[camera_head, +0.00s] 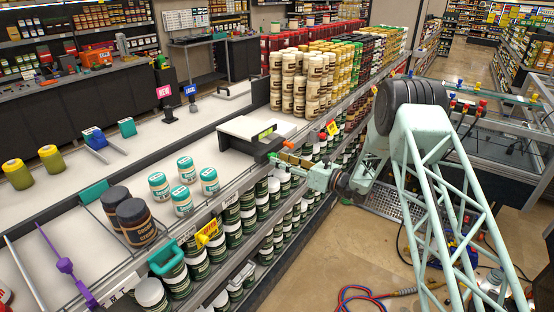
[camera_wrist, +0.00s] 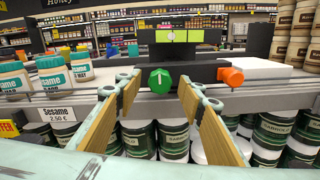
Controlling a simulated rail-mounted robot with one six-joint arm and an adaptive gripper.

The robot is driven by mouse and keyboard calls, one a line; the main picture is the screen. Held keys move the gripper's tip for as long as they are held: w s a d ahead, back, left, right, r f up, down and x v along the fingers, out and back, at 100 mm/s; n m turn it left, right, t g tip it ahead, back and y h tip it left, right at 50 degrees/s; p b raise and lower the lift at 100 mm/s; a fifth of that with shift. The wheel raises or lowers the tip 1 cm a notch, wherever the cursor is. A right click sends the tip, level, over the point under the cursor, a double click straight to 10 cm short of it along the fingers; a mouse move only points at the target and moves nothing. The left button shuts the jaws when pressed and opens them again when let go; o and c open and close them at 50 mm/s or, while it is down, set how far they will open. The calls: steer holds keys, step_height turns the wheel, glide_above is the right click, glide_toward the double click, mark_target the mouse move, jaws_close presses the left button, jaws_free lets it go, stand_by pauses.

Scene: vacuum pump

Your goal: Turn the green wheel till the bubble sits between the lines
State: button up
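The green wheel (camera_wrist: 160,80) is on the front of a dark block on the shelf, at the middle of the wrist view. The bubble and lines are too small to read clearly. My gripper (camera_wrist: 156,84) is open, its two wood-coloured fingers spread either side of the wheel in the picture. The fingers appear apart from the wheel; I cannot tell the exact gap. In the head view my gripper (camera_head: 300,165) is at the shelf edge.
An orange knob (camera_wrist: 231,77) is right of the wheel. Teal-lidded sesame jars (camera_wrist: 50,73) stand to the left. Dark green cans (camera_wrist: 174,138) fill the shelf below. Stacked cream jars (camera_head: 300,80) stand beyond.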

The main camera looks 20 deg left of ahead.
steer(key=shift+x, duration=1.15)
steer(key=c, duration=0.8)
